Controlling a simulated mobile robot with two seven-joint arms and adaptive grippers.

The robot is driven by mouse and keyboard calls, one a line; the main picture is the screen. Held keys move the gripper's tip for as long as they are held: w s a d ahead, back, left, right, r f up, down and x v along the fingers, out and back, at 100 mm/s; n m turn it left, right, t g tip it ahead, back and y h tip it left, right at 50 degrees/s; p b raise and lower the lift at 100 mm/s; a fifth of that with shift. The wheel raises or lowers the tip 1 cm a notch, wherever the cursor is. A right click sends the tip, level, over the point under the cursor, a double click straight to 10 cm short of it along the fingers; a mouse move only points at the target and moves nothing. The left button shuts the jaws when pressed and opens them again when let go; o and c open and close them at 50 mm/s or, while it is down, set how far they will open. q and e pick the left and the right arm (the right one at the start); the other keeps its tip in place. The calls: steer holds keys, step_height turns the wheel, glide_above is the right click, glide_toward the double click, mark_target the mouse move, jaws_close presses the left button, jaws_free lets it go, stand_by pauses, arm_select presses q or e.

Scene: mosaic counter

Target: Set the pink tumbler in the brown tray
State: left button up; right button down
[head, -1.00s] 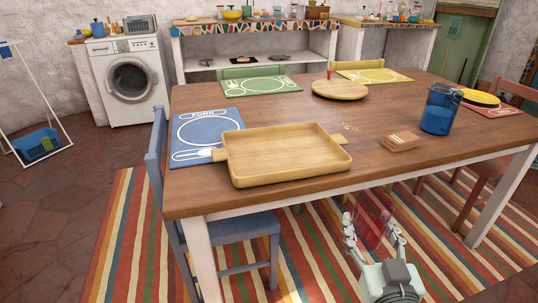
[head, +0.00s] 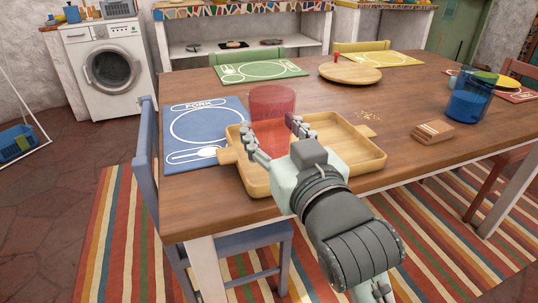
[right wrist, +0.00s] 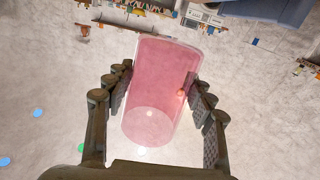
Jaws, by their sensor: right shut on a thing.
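The pink tumbler (head: 272,103) is see-through and stands roughly upright between the fingers of my right gripper (head: 274,132). The right wrist view also shows the tumbler (right wrist: 163,85) held between both finger rows of the right gripper (right wrist: 161,78). The brown tray (head: 366,170) is a light wooden tray with a handle on its left, lying on the table's near edge. The tumbler appears over the left part of the tray. Its lower part is hidden by the fingers, so I cannot tell whether it touches the tray. My left gripper is not in view.
A blue placemat (head: 203,125) lies left of the tray. A small wooden block stack (head: 432,132) and a blue pitcher (head: 468,103) stand to the right. A round wooden board (head: 350,75) sits farther back. A blue chair (head: 150,165) stands at the table's left.

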steer(key=w+f, duration=0.1)
steer(key=w, duration=0.2)
steer(key=w+a+f, duration=0.1)
steer(key=w+f, duration=0.1)
steer(key=w, duration=0.1)
steer(key=w+f, duration=0.2)
steer(key=w, duration=0.1)
steer(key=shift+w+a+f, duration=0.15)
steer(key=shift+a+f, duration=0.1)
steer(key=shift+w+f, duration=0.1)
steer(key=shift+f, duration=0.15)
step_height(320, 180, down, 3)
steer(key=shift+f+b, duration=0.2)
steer(key=shift+b, duration=0.3)
steer(key=shift+f, duration=0.3)
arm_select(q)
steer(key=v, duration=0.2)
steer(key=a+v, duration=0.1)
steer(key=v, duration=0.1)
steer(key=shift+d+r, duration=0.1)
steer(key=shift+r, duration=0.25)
arm_select(e)
steer(key=c, duration=0.6)
jaws_free()
